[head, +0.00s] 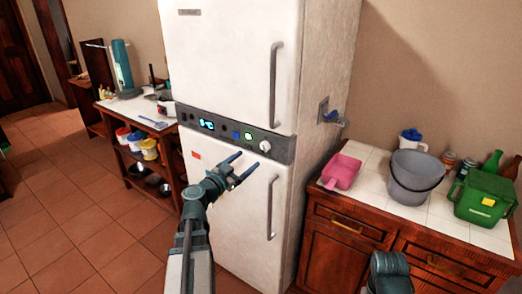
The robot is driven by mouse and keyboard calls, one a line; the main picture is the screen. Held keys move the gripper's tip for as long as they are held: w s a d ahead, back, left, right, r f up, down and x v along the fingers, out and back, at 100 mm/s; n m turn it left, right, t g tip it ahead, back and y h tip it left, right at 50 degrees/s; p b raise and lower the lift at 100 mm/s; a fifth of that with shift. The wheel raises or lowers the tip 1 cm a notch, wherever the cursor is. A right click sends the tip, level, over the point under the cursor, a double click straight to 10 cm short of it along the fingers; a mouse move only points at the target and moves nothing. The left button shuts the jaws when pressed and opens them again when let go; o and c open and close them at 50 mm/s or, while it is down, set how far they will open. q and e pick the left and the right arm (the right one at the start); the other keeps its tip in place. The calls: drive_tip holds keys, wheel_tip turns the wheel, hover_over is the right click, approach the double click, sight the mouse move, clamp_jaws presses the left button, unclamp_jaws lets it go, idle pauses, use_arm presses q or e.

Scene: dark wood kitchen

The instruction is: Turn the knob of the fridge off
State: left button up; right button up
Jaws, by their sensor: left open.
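The fridge (235,60) is tall and white, with a dark control panel (222,128) between its upper and lower doors. A round white knob (265,146) sits near the right end of the panel. The panel display (207,124) is lit blue-green, with small lit icons beside it. My left gripper (244,164) is open and empty, in front of the fridge just below the panel. Its two blue fingers point toward the panel, a little left of and below the knob, and look apart from it. Part of my right arm shows at the bottom right; its gripper is not seen.
A tiled counter on the right holds a pink scoop (341,171), a grey bucket (416,174) and a green bin (484,197). Long vertical handles (271,208) stick out from both fridge doors. A wooden shelf unit stands left. The tiled floor at left is clear.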

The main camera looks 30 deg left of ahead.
sight(262, 148)
use_arm(q)
drive_tip(key=w, duration=0.9)
drive_tip(key=shift+w+d, duration=0.15)
drive_tip(key=shift+d, duration=0.25)
clamp_jaws()
